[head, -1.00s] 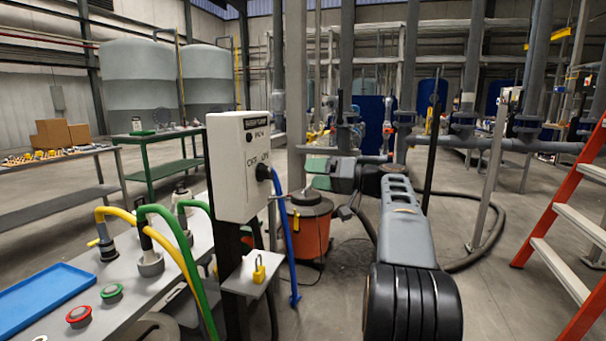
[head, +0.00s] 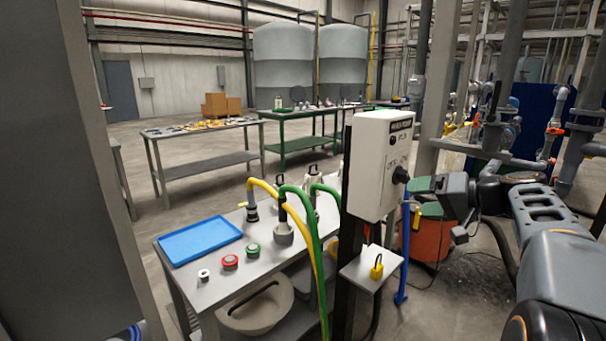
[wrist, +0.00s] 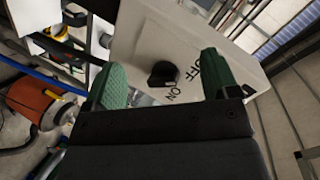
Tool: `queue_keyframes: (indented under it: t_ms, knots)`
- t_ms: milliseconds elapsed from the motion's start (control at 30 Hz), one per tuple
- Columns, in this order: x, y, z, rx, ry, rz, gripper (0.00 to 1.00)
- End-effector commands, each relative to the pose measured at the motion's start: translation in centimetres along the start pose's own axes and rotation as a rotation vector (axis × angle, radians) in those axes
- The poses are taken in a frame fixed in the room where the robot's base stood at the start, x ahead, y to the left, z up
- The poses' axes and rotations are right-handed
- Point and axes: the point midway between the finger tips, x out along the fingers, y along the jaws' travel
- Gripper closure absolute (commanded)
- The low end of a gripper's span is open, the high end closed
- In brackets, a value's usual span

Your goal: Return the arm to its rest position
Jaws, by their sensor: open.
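My gripper (head: 426,198) is at the right in the head view, to the right of a white switch box (head: 376,165) on a black post. The arm reaches in from the lower right. In the wrist view, my gripper's green fingers (wrist: 163,80) are apart with nothing held between them. The switch box (wrist: 190,40) lies beyond them, and its black rotary knob (wrist: 163,73) appears in the gap, near the ON and OFF lettering. The knob also shows on the box's right side in the head view (head: 400,175). I cannot tell the exact distance from fingers to knob.
A small shelf (head: 368,270) with a yellow padlock (head: 376,268) sits below the box. A grey bench (head: 195,285) with a blue tray (head: 200,240) and hoses stands left. An orange drum (head: 415,242) is behind my gripper. A grey column (head: 75,150) stands at far left.

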Motion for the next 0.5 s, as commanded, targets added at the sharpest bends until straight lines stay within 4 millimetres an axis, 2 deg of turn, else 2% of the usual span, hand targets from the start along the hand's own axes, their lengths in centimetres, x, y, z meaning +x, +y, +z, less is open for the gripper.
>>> queue_keyframes:
  t_ms: [33,133,300,400,500]
  knots:
    - [0.6,-3.9,1.2,0.025,-0.082,0.076,0.19]
    - [1.8,-6.4,6.1,0.058,-0.223,0.262,0.19]
    - [0.5,-8.9,13.8,-0.003,-0.389,0.554,0.19]
    - [-1.1,-9.5,16.9,-0.082,-0.443,0.683,0.19]
    - [-2.5,-9.7,19.1,-0.164,-0.471,0.773,0.19]
